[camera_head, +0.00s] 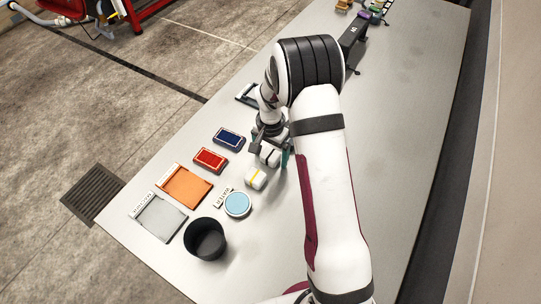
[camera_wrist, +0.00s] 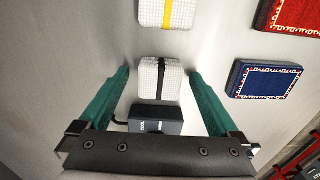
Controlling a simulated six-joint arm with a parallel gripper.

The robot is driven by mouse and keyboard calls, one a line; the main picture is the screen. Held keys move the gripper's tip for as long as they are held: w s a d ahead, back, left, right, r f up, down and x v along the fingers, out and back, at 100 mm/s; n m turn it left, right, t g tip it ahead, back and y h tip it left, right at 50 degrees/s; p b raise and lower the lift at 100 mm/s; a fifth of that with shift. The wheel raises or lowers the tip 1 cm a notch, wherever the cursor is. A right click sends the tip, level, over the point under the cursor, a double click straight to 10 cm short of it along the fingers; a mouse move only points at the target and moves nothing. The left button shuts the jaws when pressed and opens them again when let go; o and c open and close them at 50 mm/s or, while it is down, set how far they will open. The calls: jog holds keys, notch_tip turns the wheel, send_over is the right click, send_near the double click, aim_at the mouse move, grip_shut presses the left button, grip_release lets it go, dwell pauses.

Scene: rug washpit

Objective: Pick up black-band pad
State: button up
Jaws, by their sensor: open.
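The black-band pad (camera_wrist: 151,80) is a white textured block with a black band around its middle. It lies on the table between the two teal fingers of my gripper (camera_wrist: 159,85) in the wrist view, with a gap on each side. In the head view the black-band pad (camera_head: 269,156) is partly hidden by my gripper (camera_head: 272,148). My gripper is open and low over the pad. A similar white pad with a yellow band (camera_wrist: 168,13) lies just beyond it, and it also shows in the head view (camera_head: 256,178).
Beside the pads lie a blue rug sample (camera_head: 229,138) and a red one (camera_head: 210,160). An orange tray (camera_head: 185,187), a grey tray (camera_head: 160,219), a black cup (camera_head: 205,240) and a light-blue round dish (camera_head: 237,204) stand toward the near end. Bare table (camera_head: 400,110) lies right of my arm.

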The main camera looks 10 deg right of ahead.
jog(key=c, duration=1.4)
jog(key=shift+r, duration=0.1)
jog(key=shift+c, duration=0.2)
